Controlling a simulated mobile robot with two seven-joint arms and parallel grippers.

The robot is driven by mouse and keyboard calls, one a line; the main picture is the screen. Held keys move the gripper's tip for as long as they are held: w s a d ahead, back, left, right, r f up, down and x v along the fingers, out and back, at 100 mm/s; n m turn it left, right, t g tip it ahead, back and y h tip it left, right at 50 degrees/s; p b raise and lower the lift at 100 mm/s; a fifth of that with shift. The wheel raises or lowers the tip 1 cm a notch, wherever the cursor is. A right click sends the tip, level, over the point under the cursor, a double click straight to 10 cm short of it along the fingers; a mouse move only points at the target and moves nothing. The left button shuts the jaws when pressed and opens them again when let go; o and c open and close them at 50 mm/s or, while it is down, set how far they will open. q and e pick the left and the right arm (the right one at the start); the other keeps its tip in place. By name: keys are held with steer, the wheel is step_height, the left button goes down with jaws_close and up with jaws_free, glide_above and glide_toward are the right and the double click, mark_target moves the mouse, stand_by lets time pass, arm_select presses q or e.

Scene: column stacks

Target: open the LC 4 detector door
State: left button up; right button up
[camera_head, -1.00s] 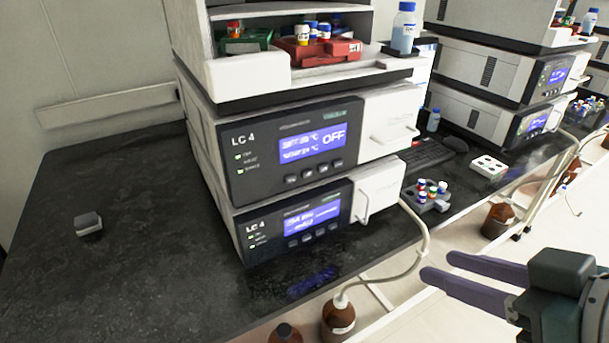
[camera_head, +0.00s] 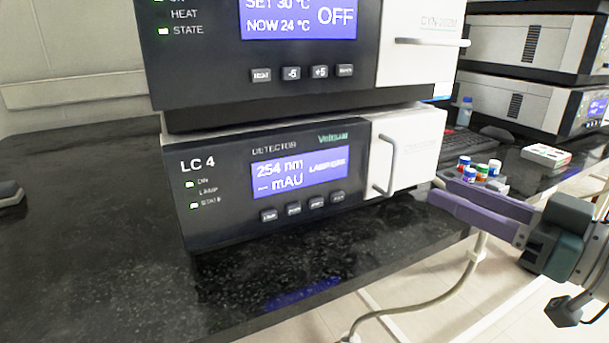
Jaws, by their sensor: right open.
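The LC 4 detector (camera_head: 265,225) is the lowest unit of the stack on the black bench. Its dark panel with a lit screen (camera_head: 300,173) fills the left of its front. Its white door (camera_head: 415,150) is at the right of the front and looks shut. A vertical bar handle (camera_head: 388,165) stands near the door's left edge. My right gripper (camera_head: 432,195) is open and empty, with purple fingers pointing left, a little right of and below the handle, apart from it in the picture. My left gripper is not in view.
The column oven unit (camera_head: 200,80) sits directly above, with its own horizontal handle (camera_head: 430,42). A rack with several capped vials (camera_head: 475,175) stands behind the gripper. A tube (camera_head: 440,298) hangs before the bench edge. The bench (camera_head: 80,230) is mostly clear on the left.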

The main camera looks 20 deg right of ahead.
steer(key=b+x, duration=0.2)
steer(key=x, duration=0.6)
steer(key=shift+c, duration=0.3)
jaws_close()
stand_by(1.0)
